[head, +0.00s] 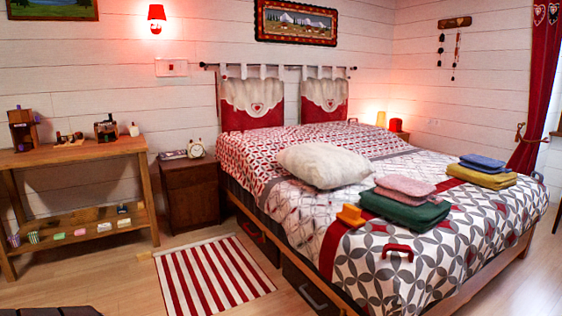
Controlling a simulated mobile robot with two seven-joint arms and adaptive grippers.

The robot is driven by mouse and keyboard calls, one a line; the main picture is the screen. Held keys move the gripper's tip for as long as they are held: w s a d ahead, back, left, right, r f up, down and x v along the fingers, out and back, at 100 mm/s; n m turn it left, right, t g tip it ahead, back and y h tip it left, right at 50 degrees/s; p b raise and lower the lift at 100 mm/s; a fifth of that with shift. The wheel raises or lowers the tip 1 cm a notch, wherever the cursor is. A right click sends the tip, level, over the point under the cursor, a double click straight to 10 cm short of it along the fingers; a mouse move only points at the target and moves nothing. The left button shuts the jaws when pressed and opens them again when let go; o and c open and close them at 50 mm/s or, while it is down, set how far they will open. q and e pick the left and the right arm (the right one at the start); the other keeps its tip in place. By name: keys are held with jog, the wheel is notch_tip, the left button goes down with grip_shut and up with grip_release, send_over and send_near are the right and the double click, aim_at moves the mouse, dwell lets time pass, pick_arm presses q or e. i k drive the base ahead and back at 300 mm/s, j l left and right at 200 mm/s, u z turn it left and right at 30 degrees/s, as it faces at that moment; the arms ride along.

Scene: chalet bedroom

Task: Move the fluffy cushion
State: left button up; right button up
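The fluffy cushion (323,165) is white and plump. It lies on the patterned bed (400,270), near the bed's left side and about halfway along it. Nothing rests on the cushion, and it shows fully in the head view. Neither of my grippers shows in this view.
Folded green and pink cloths (405,213), an orange object (350,215) and a red handle-shaped object (397,251) lie nearer on the bed. Yellow and blue folded cloths (480,177) lie at right. A striped rug (213,276) covers floor beside the bed. A wooden nightstand (190,192) stands left.

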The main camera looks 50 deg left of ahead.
aim_at(322, 165)
jog(key=u, duration=1.25)
jog(key=j+z, duration=0.1)
jog(key=z, duration=0.4)
jog(key=i+j+z, duration=0.1)
jog(key=z, duration=0.35)
jog(key=j+z, duration=0.35)
jog(key=j, duration=0.2)
jog(key=j+z, duration=0.35)
jog(key=j, duration=0.25)
jog(key=j+z, duration=0.15)
jog(key=j, duration=0.45)
jog(key=j+z, duration=0.2)
jog(key=j, duration=0.35)
jog(key=k+j, duration=0.1)
jog(key=j, duration=0.35)
jog(key=k+j, duration=0.1)
jog(key=j, duration=0.35)
jog(key=k+j, duration=0.1)
jog(key=j, duration=0.35)
jog(key=j+z, duration=0.1)
jog(key=j, duration=0.35)
jog(key=k+j, duration=0.2)
jog(key=j, duration=0.25)
